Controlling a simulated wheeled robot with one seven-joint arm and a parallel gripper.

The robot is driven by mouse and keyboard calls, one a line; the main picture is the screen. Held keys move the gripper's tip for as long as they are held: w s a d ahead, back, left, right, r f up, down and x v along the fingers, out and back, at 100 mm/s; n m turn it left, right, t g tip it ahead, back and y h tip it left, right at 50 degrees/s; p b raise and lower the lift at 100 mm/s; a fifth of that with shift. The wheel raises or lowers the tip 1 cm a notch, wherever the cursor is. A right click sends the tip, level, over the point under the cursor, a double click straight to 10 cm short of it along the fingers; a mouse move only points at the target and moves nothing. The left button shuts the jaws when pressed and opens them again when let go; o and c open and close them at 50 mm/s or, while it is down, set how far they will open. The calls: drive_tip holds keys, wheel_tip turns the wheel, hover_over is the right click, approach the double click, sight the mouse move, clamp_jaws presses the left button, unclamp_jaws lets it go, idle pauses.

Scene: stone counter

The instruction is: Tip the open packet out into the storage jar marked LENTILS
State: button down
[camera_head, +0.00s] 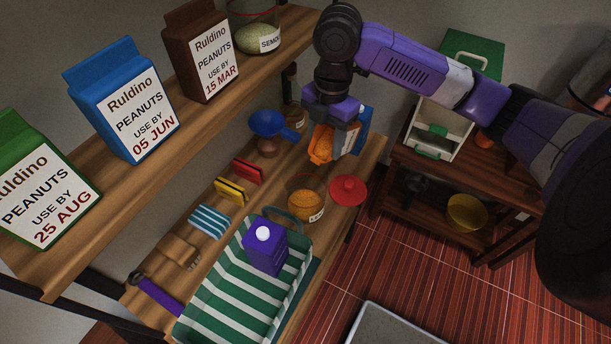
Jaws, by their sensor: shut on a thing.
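My gripper (333,118) is shut on a packet, which it holds in the air above the lower wooden shelf. The packet shows an orange part (321,146) on its left and a blue and white part (361,130) on its right. I cannot tell whether the orange is its open mouth with contents or its side. Below and slightly left stands a clear jar (306,205) with a label that starts with "LE"; the rest is hard to read. The jar holds orange stuff and looks open. A red lid (348,190) lies just right of it. No falling stream shows.
A green striped tray (200,305) with a purple carton (265,247) stands in front of the jar. A blue funnel (268,124) stands behind left. Peanut packets (125,100) and a "SEMO" jar (259,38) line the upper shelf. A side table (480,180) stands right.

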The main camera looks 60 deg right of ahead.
drive_tip(key=shift+a+r+h, duration=0.25)
drive_tip(key=shift+a+h, duration=0.05)
drive_tip(key=shift+h, duration=0.5)
drive_tip(key=shift+w+a+r+h+p, duration=0.15)
drive_tip(key=shift+a+h, duration=0.25)
drive_tip(key=shift+a, duration=0.15)
drive_tip(key=shift+w+a+r+h+p, duration=0.1)
drive_tip(key=shift+a+h+p, duration=0.05)
drive_tip(key=shift+a+h, duration=0.35)
idle(0.6)
drive_tip(key=shift+w+a+r+g+h+p, duration=0.15)
drive_tip(key=shift+a+g+h+p, duration=0.45)
drive_tip(key=shift+h+p, duration=0.6)
idle(1.6)
drive_tip(key=shift+a+r+h, duration=0.1)
drive_tip(key=shift+a+h, duration=0.55)
drive_tip(key=shift+h, duration=0.55)
idle(1.6)
